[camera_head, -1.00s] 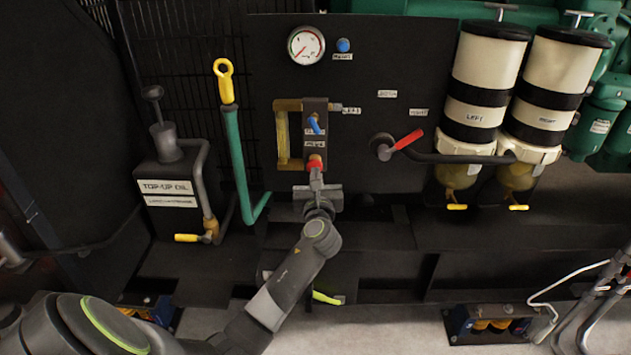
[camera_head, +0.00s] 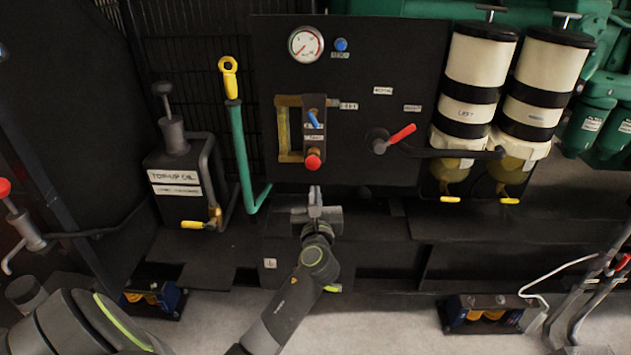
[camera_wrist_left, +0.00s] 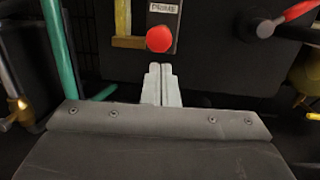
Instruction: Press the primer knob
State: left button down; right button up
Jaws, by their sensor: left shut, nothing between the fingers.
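The primer knob is a round red knob (camera_head: 313,162) at the lower end of a small dark block on the black panel, below a blue lever. In the left wrist view the red knob (camera_wrist_left: 160,39) sits under a label reading PRIME. My left gripper (camera_head: 315,192) is just below the knob, shut and empty, its fingertips pointing up toward it. In the left wrist view the closed fingers (camera_wrist_left: 160,70) end a little below the knob, with a small visible gap. My right gripper is not in view.
A red-handled lever (camera_head: 401,134) sticks out right of the knob. A blue lever (camera_head: 314,119) is above it, and a brass-framed sight glass (camera_head: 284,130) is to its left. A green lever with yellow grip (camera_head: 236,135) and a top-up oil can (camera_head: 178,187) stand further left.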

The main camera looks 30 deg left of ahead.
pick_arm(q)
jog(key=shift+v, duration=2)
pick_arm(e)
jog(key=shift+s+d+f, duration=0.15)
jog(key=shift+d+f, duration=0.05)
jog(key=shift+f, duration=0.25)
pick_arm(q)
jog(key=shift+r, duration=0.1)
